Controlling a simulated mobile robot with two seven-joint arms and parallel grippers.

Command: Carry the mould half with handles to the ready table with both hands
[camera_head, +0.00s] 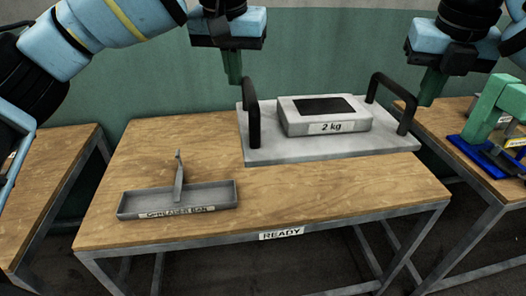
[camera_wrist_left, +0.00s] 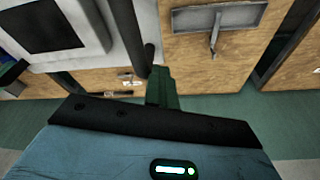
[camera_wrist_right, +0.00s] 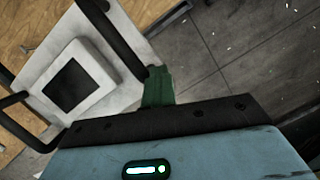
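The mould half (camera_head: 285,150) is a pale grey plate with a black left handle (camera_head: 252,112) and a black right handle (camera_head: 406,120). A grey block labelled "2 kg" (camera_head: 345,116) sits on it. The plate lies on the back right of the wooden table labelled READY (camera_head: 200,150). My left gripper (camera_head: 234,82) points down just left of the left handle's top. My right gripper (camera_head: 426,104) is just right of the right handle. The wrist views show each green fingertip close to a handle, but the finger gap is hidden. I see no clear grip.
A grey tray (camera_head: 222,196) with an upright piece stands on the table's front left. Another wooden table (camera_head: 52,172) is at the left. A table (camera_head: 455,160) at the right holds a green device (camera_head: 490,108) on a blue base. The table's front right is clear.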

